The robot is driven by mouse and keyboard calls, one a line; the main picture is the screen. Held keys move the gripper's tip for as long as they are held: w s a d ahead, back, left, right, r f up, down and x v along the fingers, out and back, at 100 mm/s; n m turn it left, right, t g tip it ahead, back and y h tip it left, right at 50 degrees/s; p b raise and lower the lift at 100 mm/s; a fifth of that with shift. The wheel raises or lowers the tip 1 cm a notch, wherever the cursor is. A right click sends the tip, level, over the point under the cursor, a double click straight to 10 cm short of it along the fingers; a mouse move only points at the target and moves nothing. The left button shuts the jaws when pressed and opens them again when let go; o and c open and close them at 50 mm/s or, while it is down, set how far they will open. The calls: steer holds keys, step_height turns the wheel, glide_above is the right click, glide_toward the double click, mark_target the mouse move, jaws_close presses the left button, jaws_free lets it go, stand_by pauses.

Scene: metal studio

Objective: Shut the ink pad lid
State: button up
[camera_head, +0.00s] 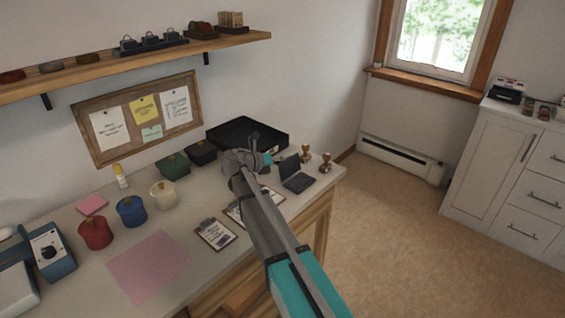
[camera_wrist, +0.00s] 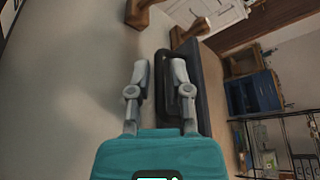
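The ink pad (camera_head: 299,182) is a small dark case near the right end of the worktop. Its lid (camera_head: 289,165) stands raised at the back, tilted up from the base. In the wrist view the dark lid (camera_wrist: 207,85) is seen close up, behind and to the right of my right finger. My gripper (camera_head: 276,157) is beside the lid, on its left in the head view. In the wrist view my gripper's fingers (camera_wrist: 159,68) are apart with nothing held between them. Whether a finger touches the lid I cannot tell.
Two wooden-handled stamps (camera_head: 316,160) stand just beyond the ink pad; they also show in the wrist view (camera_wrist: 190,31). A large black tray (camera_head: 247,133) lies behind my gripper. Clipboards (camera_head: 216,234) lie under and beside my arm. Coloured pots (camera_head: 131,211) stand farther left.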

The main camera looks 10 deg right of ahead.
jaws_close()
steer(key=shift+d+r, duration=0.1)
steer(key=shift+d, duration=0.15)
stand_by(0.3)
